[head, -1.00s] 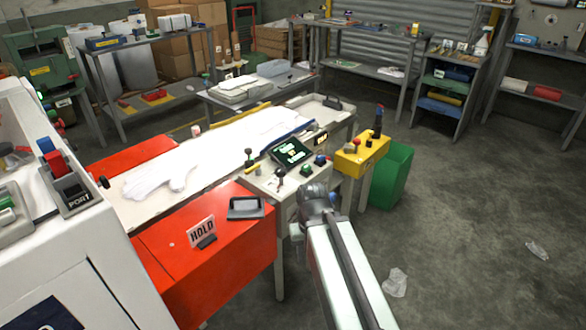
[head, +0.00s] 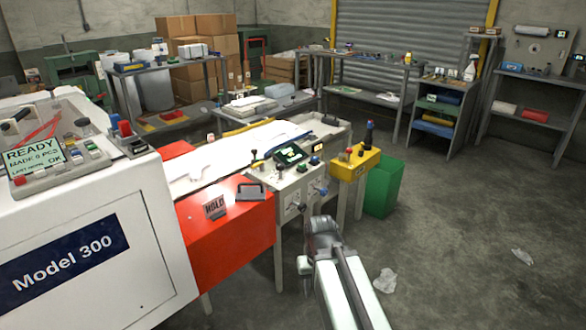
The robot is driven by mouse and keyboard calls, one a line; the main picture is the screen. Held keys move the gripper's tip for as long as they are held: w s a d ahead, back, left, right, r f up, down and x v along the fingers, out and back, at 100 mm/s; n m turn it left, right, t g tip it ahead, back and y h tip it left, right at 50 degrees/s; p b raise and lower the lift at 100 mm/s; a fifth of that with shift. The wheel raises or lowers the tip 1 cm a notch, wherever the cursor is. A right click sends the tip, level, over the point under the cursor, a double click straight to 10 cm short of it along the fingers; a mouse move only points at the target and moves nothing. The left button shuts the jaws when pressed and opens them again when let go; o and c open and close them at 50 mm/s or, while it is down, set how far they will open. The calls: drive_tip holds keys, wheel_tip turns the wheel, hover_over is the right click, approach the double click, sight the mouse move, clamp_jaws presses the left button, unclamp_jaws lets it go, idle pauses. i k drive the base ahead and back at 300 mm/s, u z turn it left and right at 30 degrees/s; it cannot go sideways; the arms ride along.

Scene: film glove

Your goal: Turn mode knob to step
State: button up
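A light grey control panel (head: 298,174) stands near the middle of the head view, at the end of the white work table. Its top carries a small lit screen (head: 291,154), a lever and several coloured buttons. Its front face has a round grey dial (head: 294,201) and a blue-topped control (head: 320,187). Labels are too small to read, so I cannot tell which control is the mode knob. My gripper (head: 322,232) is at the end of my arm, below and in front of the panel and apparently apart from it. Its fingers are not clearly visible.
A red cabinet (head: 228,240) with a "HOLD" sign adjoins the panel. A yellow control box (head: 354,167) and green bin (head: 383,188) stand right. The right floor is mostly clear.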

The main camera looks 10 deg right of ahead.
sight(280, 166)
drive_tip(key=u, duration=0.15)
drive_tip(key=i, duration=0.9)
drive_tip(key=z, duration=0.1)
